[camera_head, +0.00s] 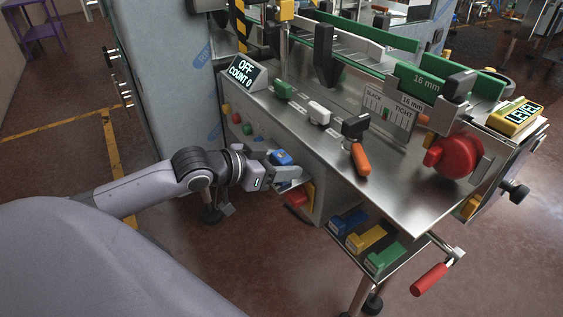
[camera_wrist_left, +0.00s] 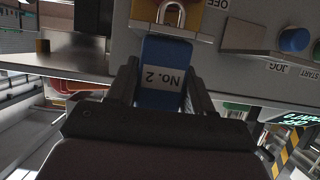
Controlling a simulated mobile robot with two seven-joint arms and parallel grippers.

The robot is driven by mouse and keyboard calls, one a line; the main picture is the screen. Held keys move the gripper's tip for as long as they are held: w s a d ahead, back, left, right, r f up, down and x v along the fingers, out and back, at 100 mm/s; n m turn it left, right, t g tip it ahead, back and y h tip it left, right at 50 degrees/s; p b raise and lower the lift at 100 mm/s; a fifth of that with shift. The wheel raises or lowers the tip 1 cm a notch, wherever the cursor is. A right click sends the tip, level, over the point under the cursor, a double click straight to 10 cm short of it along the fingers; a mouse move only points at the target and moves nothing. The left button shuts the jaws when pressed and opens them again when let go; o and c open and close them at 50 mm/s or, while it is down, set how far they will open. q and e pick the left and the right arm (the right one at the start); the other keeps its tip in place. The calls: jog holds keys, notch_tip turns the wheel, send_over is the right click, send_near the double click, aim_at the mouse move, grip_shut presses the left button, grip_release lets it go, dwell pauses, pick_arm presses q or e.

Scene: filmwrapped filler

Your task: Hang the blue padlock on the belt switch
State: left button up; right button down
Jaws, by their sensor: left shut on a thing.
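My left gripper (camera_head: 285,172) is shut on the blue padlock (camera_head: 281,157) at the front side of the machine. In the left wrist view the padlock (camera_wrist_left: 162,75) sits between both fingers (camera_wrist_left: 160,92), labelled "No. 2" upside down. Its metal shackle (camera_wrist_left: 172,14) points away from the gripper and overlaps a yellow plate (camera_wrist_left: 200,22). This plate, beside an "OFF" marking, appears to be part of the belt switch. I cannot tell whether the shackle passes through it. In the head view a red and yellow part (camera_head: 308,192) shows just below the gripper. My right gripper is not in view.
A blue button (camera_wrist_left: 293,40) marked JOG is beside the yellow plate. Below the machine top (camera_head: 400,185), a tray holds blue (camera_head: 348,222), yellow (camera_head: 366,237) and green (camera_head: 385,256) blocks. An orange handle (camera_head: 361,158) and a red knob (camera_head: 458,157) are further right.

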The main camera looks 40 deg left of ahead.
pick_arm(q)
jog(key=shift+f, duration=0.1)
dwell(0.3)
jog(key=o, duration=1.3)
jog(key=shift+o, duration=0.2)
jog(key=p+v, duration=0.1)
jog(key=v, duration=0.6)
